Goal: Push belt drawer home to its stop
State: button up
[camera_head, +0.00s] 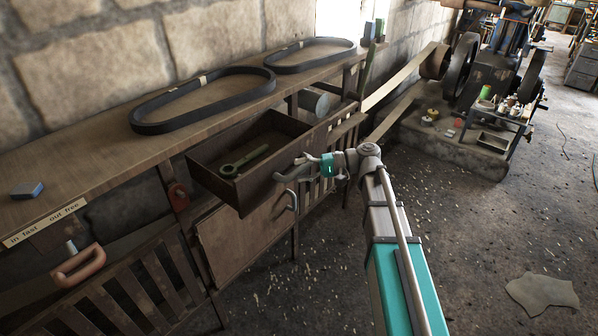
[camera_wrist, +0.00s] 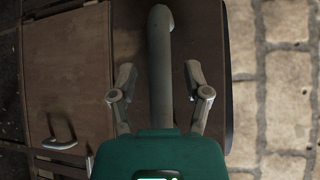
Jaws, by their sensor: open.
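The belt drawer (camera_head: 229,192) stands pulled out from under the bench top, its inside in view. A green ring-ended tool (camera_head: 244,162) lies in it. My gripper (camera_head: 290,170) is at the drawer's front face. In the wrist view my gripper (camera_wrist: 160,82) is open, one finger on each side of a pale grey curved bar (camera_wrist: 160,45), which looks like the drawer's handle. Gaps show between the bar and both fingers. The dark brown drawer front (camera_wrist: 133,48) lies behind them. The drawer's stop is hidden.
The bench top (camera_head: 100,150) carries two black belts (camera_head: 203,98) (camera_head: 311,55) and a blue block (camera_head: 27,190). A cupboard door (camera_head: 238,236) with a handle is below the drawer. An engine (camera_head: 490,75) stands at the back right. Open floor (camera_head: 460,220) lies to the right.

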jog(key=shift+a, duration=0.3)
grip_shut()
